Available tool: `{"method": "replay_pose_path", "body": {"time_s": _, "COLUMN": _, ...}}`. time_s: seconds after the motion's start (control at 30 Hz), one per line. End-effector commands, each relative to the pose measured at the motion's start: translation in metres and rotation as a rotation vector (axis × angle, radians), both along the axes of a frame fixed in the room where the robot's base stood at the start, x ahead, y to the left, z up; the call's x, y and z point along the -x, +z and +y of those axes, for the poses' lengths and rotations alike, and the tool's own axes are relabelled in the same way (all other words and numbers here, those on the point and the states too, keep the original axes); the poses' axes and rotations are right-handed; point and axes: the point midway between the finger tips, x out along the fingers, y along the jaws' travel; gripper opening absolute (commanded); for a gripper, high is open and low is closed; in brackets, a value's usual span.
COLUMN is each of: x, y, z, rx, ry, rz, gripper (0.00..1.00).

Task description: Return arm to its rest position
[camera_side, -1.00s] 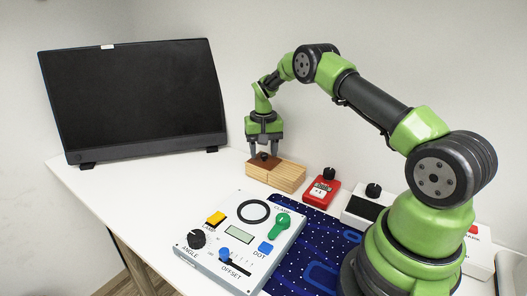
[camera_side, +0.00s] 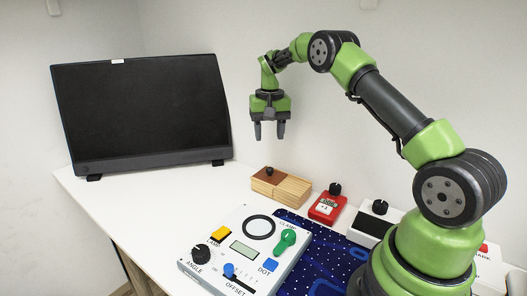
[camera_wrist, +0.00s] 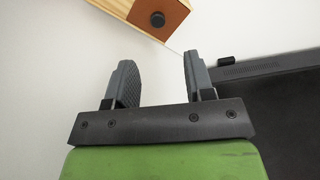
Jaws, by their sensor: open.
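My gripper (camera_side: 269,131) is open and empty, with its fingers pointing down in the air above the wooden box (camera_side: 290,187). The box is pale wood with a brown part and a dark round knob (camera_side: 269,170) on its left top. In the wrist view my gripper (camera_wrist: 157,75) shows two grey fingers set apart with nothing between them. The box's corner (camera_wrist: 125,8) and its dark knob (camera_wrist: 157,19) lie beyond the fingertips at the top. A clear gap separates the fingers from the box in the side view.
A white panel (camera_side: 212,262) with knobs, buttons and a slider stands in front. A red device (camera_side: 327,207) and a white device with a dark top (camera_side: 372,226) stand right of the box. A black monitor (camera_side: 140,115) is at the back left. White table (camera_side: 150,195) is bare between.

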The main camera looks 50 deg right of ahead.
Motion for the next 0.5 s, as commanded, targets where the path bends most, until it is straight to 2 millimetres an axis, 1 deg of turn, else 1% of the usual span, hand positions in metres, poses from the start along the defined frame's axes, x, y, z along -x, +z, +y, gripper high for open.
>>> {"method": "replay_pose_path", "body": {"time_s": 0.07, "x": 0.0, "y": 0.015, "z": 0.008, "rx": 0.003, "ry": 0.016, "rz": -0.021, "gripper": 0.49}}
{"method": "replay_pose_path", "body": {"time_s": 0.13, "x": 0.002, "y": 0.036, "z": 0.02, "rx": 0.007, "ry": 0.039, "rz": -0.052, "gripper": 0.49}}
{"method": "replay_pose_path", "body": {"time_s": 0.27, "x": 0.015, "y": 0.083, "z": 0.054, "rx": 0.013, "ry": 0.099, "rz": -0.131, "gripper": 0.49}}
{"method": "replay_pose_path", "body": {"time_s": 0.3, "x": 0.021, "y": 0.097, "z": 0.065, "rx": 0.014, "ry": 0.118, "rz": -0.157, "gripper": 0.49}}
{"method": "replay_pose_path", "body": {"time_s": 0.37, "x": 0.033, "y": 0.116, "z": 0.082, "rx": 0.015, "ry": 0.146, "rz": -0.196, "gripper": 0.49}}
{"method": "replay_pose_path", "body": {"time_s": 0.4, "x": 0.042, "y": 0.127, "z": 0.093, "rx": 0.015, "ry": 0.165, "rz": -0.222, "gripper": 0.49}}
{"method": "replay_pose_path", "body": {"time_s": 0.47, "x": 0.057, "y": 0.142, "z": 0.108, "rx": 0.014, "ry": 0.192, "rz": -0.261, "gripper": 0.49}}
{"method": "replay_pose_path", "body": {"time_s": 0.5, "x": 0.068, "y": 0.151, "z": 0.118, "rx": 0.013, "ry": 0.209, "rz": -0.287, "gripper": 0.49}}
